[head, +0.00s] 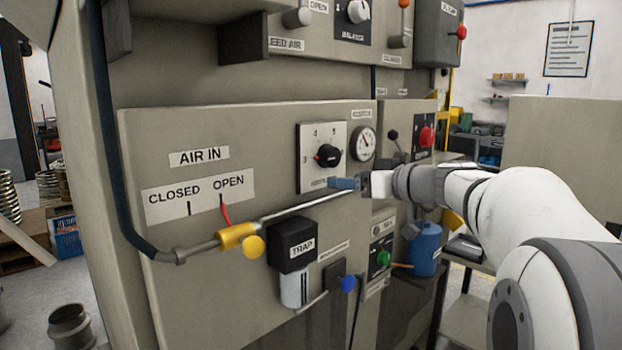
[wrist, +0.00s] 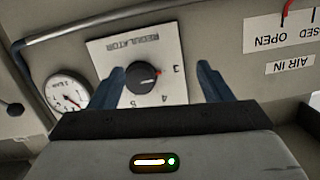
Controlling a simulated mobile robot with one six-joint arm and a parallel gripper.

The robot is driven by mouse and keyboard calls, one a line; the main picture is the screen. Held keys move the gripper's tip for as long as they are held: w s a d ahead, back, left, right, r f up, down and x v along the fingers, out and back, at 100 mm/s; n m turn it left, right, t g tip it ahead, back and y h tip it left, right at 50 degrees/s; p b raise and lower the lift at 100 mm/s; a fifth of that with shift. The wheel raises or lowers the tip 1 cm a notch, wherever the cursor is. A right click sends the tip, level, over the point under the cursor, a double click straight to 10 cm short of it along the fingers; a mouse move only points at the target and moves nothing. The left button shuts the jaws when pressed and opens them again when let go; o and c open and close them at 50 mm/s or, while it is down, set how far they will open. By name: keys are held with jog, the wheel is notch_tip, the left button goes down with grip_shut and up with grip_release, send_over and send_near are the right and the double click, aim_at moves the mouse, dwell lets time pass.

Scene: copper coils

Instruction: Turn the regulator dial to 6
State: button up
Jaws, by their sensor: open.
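The regulator dial (head: 328,155) is a round black knob on a white square plate (head: 309,180) with numbers around it. In the wrist view the dial (wrist: 140,80) appears turned over, and its red mark points at about 3; 4 and 5 also show on the plate. The 6 cannot be made out. My gripper (head: 345,183) is in front of the panel, just below the dial in the head view. In the wrist view my gripper (wrist: 160,74) is open, its two blue fingers apart with the dial between them in the picture, nearer the left finger. I see no contact.
A pressure gauge (head: 363,142) is right of the dial. A black trap (head: 293,245) and a blue knob (head: 348,283) sit lower. A red button (head: 427,136) is further right.

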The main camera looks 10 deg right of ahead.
aim_at(335, 158)
jog(key=w+r, duration=0.1)
jog(key=w, duration=0.2)
jog(key=w+a+r+t+p, duration=0.1)
jog(key=w, duration=0.1)
jog(key=w+r+t, duration=0.1)
jog(key=w, duration=0.2)
jog(key=shift+w+a+n, duration=0.3)
jog(key=shift+a+n, duration=0.05)
jog(key=shift+n, duration=0.05)
jog(key=shift+c, duration=0.5)
